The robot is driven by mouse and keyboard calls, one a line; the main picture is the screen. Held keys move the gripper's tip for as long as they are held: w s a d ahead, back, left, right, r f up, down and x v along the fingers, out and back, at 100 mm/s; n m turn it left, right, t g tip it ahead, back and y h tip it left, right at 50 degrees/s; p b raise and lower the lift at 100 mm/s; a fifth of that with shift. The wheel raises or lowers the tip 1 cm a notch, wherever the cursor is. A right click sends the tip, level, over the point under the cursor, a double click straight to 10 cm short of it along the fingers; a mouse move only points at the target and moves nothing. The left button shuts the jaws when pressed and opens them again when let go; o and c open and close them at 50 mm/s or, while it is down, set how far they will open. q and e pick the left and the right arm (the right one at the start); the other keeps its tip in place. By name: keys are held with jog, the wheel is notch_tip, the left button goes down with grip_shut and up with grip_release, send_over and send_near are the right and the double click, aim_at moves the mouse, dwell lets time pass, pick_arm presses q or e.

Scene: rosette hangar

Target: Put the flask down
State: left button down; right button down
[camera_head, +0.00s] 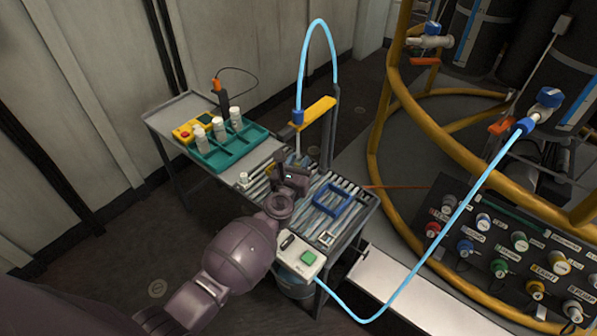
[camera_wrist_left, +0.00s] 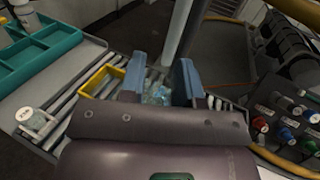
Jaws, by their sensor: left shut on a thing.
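My left gripper (camera_head: 291,172) is over the slatted roller bench (camera_head: 352,188), below the yellow arm of the filling stand. In the left wrist view its two blue-grey fingers (camera_wrist_left: 160,78) are closed on the flask (camera_wrist_left: 158,94), a clear, pale-blue glassy thing. Only part of the flask shows between the fingers. In the head view the gripper hides it, and I cannot tell whether its base touches the rollers. A blue square frame (camera_head: 349,207) lies on the rollers to the right of the gripper. A yellow square frame (camera_wrist_left: 84,84) lies left of the fingers. My right gripper is not in view.
A yellow-armed stand (camera_head: 319,107) with a light-blue hose rises behind the gripper. A teal tray (camera_head: 228,154) with white bottles is at the left. A small white-capped vial (camera_head: 243,179) stands near the bench's left end. A control box (camera_head: 300,257) with a green button is in front.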

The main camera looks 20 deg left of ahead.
pick_arm(q)
notch_tip(320, 180, down, 3)
jog(key=shift+s+b, duration=0.1)
jog(key=shift+b, duration=0.55)
jog(key=shift+f, duration=0.35)
jog(key=shift+r, duration=0.2)
jog(key=shift+f+b, duration=0.3)
jog(key=c, duration=0.8)
grip_release()
jog(key=shift+r, duration=0.1)
jog(key=shift+r, duration=0.1)
